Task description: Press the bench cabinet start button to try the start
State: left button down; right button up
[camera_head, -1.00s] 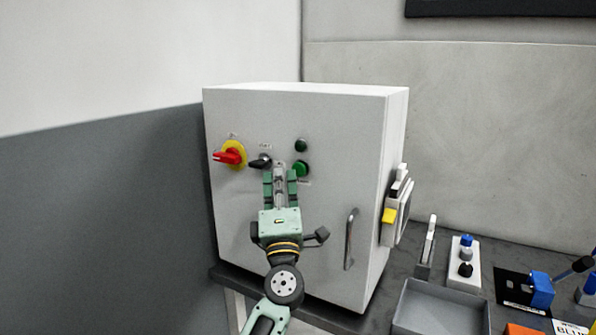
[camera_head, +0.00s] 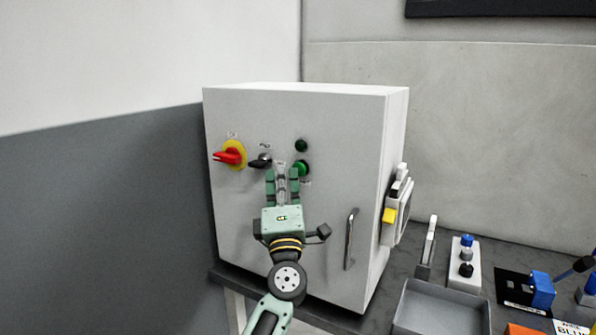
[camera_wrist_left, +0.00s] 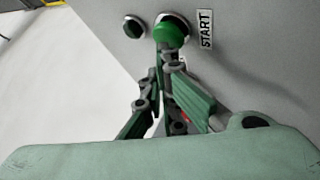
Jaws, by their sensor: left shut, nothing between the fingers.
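The white bench cabinet (camera_head: 290,220) stands on the bench. Its green start button (camera_head: 303,168) is on the front face, with a dark green round lamp or button (camera_head: 301,146) above it. In the left wrist view the start button (camera_wrist_left: 173,31) sits beside a START label (camera_wrist_left: 206,29). My left gripper (camera_head: 282,172) is shut and empty, its fingertips just left of and slightly below the start button in the head view. In the wrist view its fingertips (camera_wrist_left: 165,52) are close under the button; I cannot tell whether they touch it. My right gripper is not in view.
A red rotary switch on a yellow plate (camera_head: 230,154) and a black selector knob (camera_head: 260,161) are left of the button. A metal door handle (camera_head: 350,238) is at lower right. A grey tray (camera_head: 440,308) and small parts occupy the bench at right.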

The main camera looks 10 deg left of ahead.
pick_arm(q)
jog(key=shift+w+d, duration=0.15)
jog(key=shift+w, duration=0.2)
dwell(0.3)
dwell(0.4)
jog(key=shift+s+a+p, duration=0.3)
jog(key=shift+s+p, duration=0.25)
jog(key=shift+s, duration=0.3)
jog(key=s+p, duration=0.1)
jog(key=s+a+p, duration=0.1)
jog(key=s, duration=0.1)
jog(key=s+p, duration=0.1)
jog(key=shift+s+a, duration=0.3)
jog(key=shift+a, duration=0.05)
